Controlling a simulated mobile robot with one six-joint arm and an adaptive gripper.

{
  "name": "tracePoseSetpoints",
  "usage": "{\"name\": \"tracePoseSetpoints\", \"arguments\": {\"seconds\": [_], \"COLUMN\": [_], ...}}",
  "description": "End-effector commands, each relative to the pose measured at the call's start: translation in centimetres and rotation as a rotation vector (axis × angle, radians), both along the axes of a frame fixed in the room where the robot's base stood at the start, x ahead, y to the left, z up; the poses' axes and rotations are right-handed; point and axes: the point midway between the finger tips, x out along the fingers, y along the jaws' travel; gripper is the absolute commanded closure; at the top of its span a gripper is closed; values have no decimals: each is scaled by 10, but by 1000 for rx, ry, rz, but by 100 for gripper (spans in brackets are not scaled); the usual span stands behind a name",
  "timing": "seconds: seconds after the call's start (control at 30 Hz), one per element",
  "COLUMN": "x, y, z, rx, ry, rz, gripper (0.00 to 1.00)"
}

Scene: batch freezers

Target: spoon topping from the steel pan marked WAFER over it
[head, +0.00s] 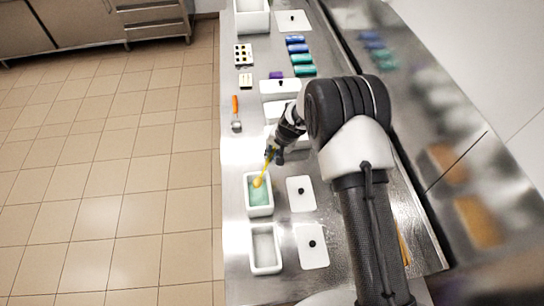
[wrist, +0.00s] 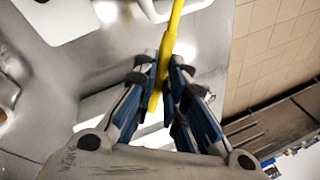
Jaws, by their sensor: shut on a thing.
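My gripper (head: 273,154) is shut on a yellow spoon (head: 264,171). In the wrist view the spoon (wrist: 168,42) runs up from between the blue-padded fingers of my gripper (wrist: 161,72). In the head view the spoon slants down to the left, and its lower end shows over a white rectangular pan (head: 248,207) with pale green contents (head: 260,197). I cannot tell whether the spoon touches the contents. No WAFER marking is readable, and no steel pan can be made out; my arm hides part of the counter.
An empty-looking white pan (head: 252,258) stands nearer on the steel counter (head: 238,155). White lids (head: 301,187) (head: 311,238) lie to the right. An orange-handled tool (head: 236,107) and blue and green packs (head: 300,55) lie farther back. Tiled floor is clear at left.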

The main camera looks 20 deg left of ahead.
Motion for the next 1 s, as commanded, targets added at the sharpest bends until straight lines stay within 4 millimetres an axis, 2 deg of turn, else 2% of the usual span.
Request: {"name": "tracePoseSetpoints", "arguments": {"seconds": [1.0], "x": [0], "y": [-6], "z": [-5], "rx": [160], "ry": [1], "rz": [-1], "gripper": [100]}}
